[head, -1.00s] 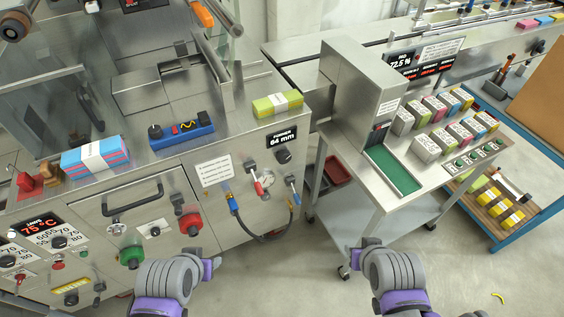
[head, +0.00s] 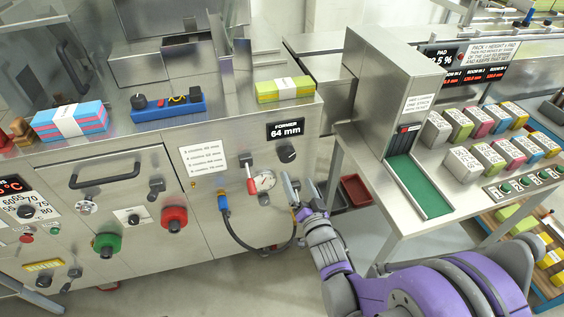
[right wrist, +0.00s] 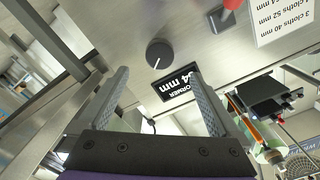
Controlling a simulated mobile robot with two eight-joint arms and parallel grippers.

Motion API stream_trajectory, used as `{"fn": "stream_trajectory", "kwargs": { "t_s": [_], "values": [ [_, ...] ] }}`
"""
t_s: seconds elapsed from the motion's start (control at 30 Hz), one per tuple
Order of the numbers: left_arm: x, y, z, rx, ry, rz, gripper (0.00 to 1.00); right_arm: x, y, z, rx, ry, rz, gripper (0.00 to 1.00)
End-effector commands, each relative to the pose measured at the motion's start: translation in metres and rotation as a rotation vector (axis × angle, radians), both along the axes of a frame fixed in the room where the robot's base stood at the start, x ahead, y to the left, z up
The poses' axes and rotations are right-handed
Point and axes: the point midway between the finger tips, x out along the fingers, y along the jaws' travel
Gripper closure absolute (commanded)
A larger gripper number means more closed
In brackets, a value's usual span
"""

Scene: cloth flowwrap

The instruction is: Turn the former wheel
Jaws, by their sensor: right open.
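The former wheel is a round black knob (head: 288,155) on the steel machine front, just below the black FORMER display (head: 285,130), which reads 64 mm. My right gripper (head: 301,190) is open, just below and slightly right of the knob in the head view. In the right wrist view the knob (right wrist: 159,53) shows beyond the open fingers (right wrist: 160,85), nearly centred between them and apart from them. The display (right wrist: 177,86) also shows between the fingers. My left gripper is not in view.
A steel cart with a green pad (head: 418,188) stands to the right. A red bin (head: 356,190) sits lower between them.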

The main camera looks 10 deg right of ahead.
Motion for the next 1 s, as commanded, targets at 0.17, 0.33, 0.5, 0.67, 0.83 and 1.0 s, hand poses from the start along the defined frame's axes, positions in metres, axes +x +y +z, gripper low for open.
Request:
{"fn": "stream_trajectory", "kwargs": {
  "t_s": [0.17, 0.33, 0.5, 0.67, 0.83, 1.0],
  "values": [
    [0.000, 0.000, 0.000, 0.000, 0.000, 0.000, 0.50, 0.032, 0.001, 0.001, 0.000, 0.001, 0.000, 0.01],
    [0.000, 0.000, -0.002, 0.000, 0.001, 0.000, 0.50, 0.064, 0.002, 0.000, -0.002, 0.003, 0.000, 0.01],
    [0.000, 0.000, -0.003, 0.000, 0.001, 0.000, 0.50, 0.087, 0.003, 0.000, -0.001, 0.003, 0.000, 0.01],
    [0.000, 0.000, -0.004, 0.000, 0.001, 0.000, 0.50, 0.097, 0.003, 0.001, -0.001, 0.003, 0.000, 0.01],
    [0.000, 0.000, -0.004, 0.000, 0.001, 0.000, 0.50, 0.098, 0.003, 0.001, -0.001, 0.003, 0.000, 0.01],
    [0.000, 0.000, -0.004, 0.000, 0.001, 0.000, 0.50, 0.098, 0.003, 0.001, -0.002, 0.003, 0.000, 0.12]
  ]
}}
